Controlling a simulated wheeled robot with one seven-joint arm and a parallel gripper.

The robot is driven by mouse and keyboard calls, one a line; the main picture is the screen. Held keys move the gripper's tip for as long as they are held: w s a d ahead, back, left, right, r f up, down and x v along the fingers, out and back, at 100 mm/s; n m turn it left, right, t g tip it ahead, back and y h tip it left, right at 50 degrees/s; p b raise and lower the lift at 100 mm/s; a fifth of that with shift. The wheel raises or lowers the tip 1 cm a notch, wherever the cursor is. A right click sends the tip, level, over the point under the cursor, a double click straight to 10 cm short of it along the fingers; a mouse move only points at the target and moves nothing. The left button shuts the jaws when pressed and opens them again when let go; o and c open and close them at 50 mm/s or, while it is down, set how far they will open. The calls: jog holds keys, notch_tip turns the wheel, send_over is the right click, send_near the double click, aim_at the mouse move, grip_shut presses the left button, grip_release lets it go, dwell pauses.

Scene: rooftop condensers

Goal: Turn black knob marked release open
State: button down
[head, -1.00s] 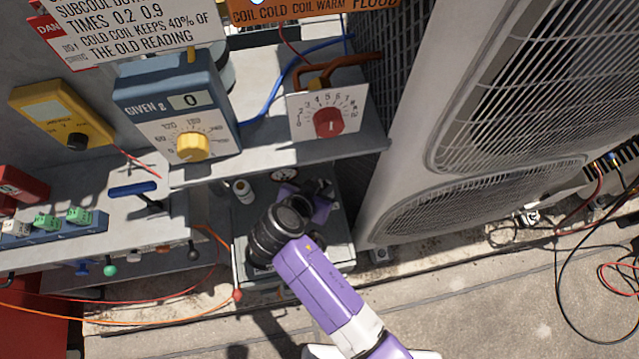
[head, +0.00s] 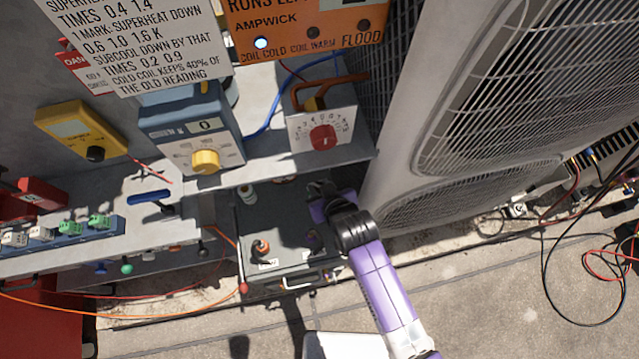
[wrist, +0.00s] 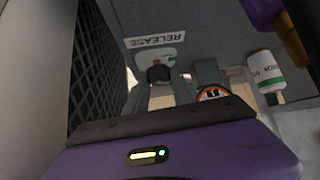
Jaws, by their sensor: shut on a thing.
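In the wrist view, a black knob (wrist: 158,73) sits beside a white label reading RELEASE (wrist: 158,38), which appears upside down. My gripper (wrist: 174,90) is at the knob and shut on it, though its dark body edge hides part of the fingers. In the head view, my gripper (head: 322,192) is at the back right of a grey box (head: 285,215), beside the large condenser. The knob is hidden there behind my wrist.
A white bottle (wrist: 266,72) and a small round gauge (wrist: 213,93) stand close by. The condenser (head: 400,130) is just right of my arm. A shelf (head: 270,165) with a red-knob panel (head: 322,130) overhangs behind. Loose hoses (head: 590,290) lie at the right.

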jog(key=shift+d+n+g+y, duration=0.1)
jog(key=shift+n+g+y, duration=0.2)
jog(key=shift+n+y, duration=0.35)
jog(key=shift+n, duration=0.45)
jog(key=c, duration=1.1)
grip_release()
jog(key=shift+o, duration=0.2)
jog(key=shift+v, duration=3.9)
